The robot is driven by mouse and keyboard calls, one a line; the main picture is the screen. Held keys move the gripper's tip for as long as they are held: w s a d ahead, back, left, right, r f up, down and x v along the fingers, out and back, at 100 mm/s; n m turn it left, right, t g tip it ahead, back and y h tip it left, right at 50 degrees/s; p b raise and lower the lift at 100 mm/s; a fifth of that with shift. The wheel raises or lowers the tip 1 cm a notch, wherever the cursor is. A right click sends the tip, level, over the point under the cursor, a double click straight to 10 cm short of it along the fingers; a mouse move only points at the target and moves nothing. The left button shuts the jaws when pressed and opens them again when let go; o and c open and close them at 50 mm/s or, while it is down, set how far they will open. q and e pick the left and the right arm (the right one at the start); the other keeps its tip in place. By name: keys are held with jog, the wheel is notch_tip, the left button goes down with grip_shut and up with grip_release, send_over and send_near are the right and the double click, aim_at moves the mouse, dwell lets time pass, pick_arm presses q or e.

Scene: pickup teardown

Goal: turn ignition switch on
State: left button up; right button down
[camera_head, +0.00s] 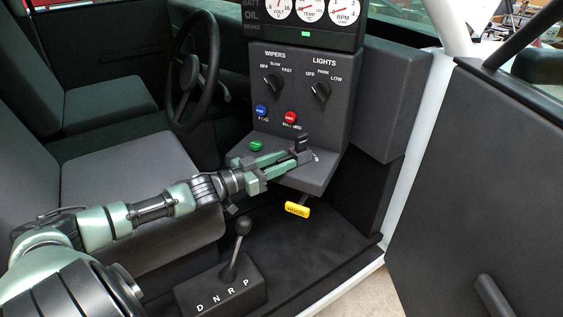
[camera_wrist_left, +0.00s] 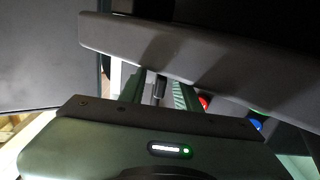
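The ignition switch (camera_head: 302,144) is a small dark knob on the sloped lower ledge of the grey control panel (camera_head: 325,118), with part of its base hidden by my fingers. My left gripper (camera_head: 300,157) reaches it from the left in the head view, its two green fingers apart with tips at the switch. In the left wrist view, a dark upright piece that looks like the switch (camera_wrist_left: 160,87) stands between the fingers of the left gripper (camera_wrist_left: 158,92). Gaps seem to show on both sides; contact is unclear. My right gripper is not in view.
Green (camera_head: 256,146), blue (camera_head: 261,111) and red (camera_head: 290,117) buttons and wiper (camera_head: 272,83) and lights (camera_head: 320,91) knobs are close by. A yellow hood handle (camera_head: 297,209) hangs below. The gear lever (camera_head: 237,245) stands in front; the steering wheel (camera_head: 192,72) is left.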

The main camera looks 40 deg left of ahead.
pick_arm(q)
jog(key=shift+s+a+f, duration=0.15)
jog(key=shift+s, duration=0.25)
jog(key=v, duration=0.7)
jog(key=shift+p, duration=0.45)
